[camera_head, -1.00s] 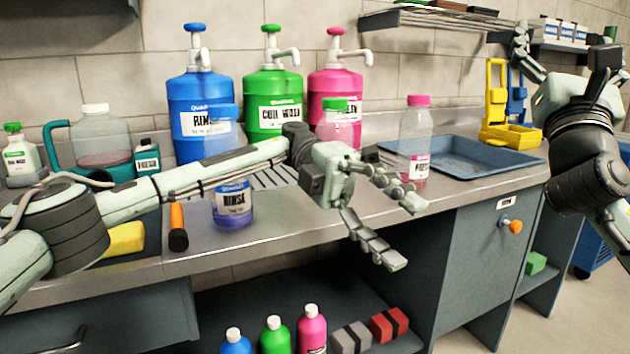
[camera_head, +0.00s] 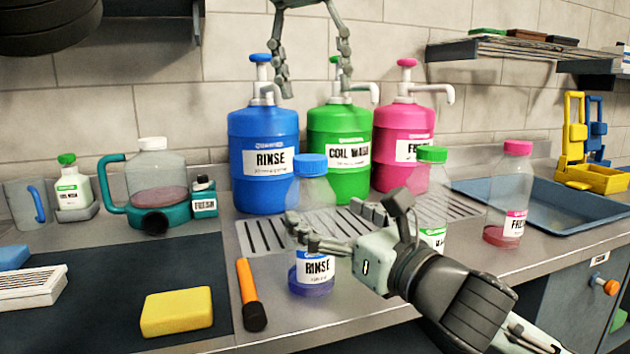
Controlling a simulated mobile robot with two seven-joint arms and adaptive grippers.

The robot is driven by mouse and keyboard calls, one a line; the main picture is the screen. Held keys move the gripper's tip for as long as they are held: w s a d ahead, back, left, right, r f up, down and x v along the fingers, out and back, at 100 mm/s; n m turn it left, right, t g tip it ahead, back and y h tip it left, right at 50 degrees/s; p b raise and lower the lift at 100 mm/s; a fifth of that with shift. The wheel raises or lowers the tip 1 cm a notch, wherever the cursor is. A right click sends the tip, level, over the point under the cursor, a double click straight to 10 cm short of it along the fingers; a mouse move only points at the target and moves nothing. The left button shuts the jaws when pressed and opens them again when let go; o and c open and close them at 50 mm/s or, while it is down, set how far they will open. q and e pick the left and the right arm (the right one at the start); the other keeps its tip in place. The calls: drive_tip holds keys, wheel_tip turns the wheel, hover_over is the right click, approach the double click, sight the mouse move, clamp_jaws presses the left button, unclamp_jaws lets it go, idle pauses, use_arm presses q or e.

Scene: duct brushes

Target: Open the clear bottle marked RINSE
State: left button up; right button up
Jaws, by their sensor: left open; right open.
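The clear RINSE bottle (camera_head: 313,190) stands upright on the counter. It has a blue cap (camera_head: 310,166), a RINSE label and a little blue liquid at the bottom. My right gripper (camera_head: 328,222) comes in from the lower right. It is open, its fingers spread at the bottle's middle, one crossing in front of it and one at its right side. I cannot tell whether they touch it. My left gripper (camera_head: 314,90) hangs from the top edge, open and empty, fingers pointing down, well above the blue cap.
Large blue (camera_head: 263,185), green (camera_head: 339,125) and pink (camera_head: 403,125) pump jugs stand behind. Two other clear bottles, green-capped (camera_head: 431,185) and pink-capped (camera_head: 508,190), stand to the right. An orange-handled tool (camera_head: 247,282) and yellow sponge (camera_head: 177,311) lie left of the bottle. A blue tray (camera_head: 560,222) is far right.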

use_arm(q)
drive_tip(key=shift+w+a+f+n+y, duration=0.15)
drive_tip(key=shift+f+n+y, duration=0.1)
drive_tip(key=shift+f+y, duration=0.25)
drive_tip(key=shift+s+a+f+n+y, duration=0.1)
drive_tip(key=shift+f+n+y, duration=0.2)
drive_tip(key=shift+f, duration=0.3)
use_arm(e)
drive_tip(key=shift+n+g+h, duration=0.3)
drive_tip(key=f, duration=0.2)
drive_tip(key=a+f, duration=0.1)
drive_tip(key=f, duration=0.1)
drive_tip(key=shift+w, duration=0.15)
drive_tip(key=x, duration=0.6)
drive_tip(key=shift+w+a, duration=0.3)
drive_tip(key=shift+r, duration=0.1)
drive_tip(key=c, duration=2)
clamp_jaws()
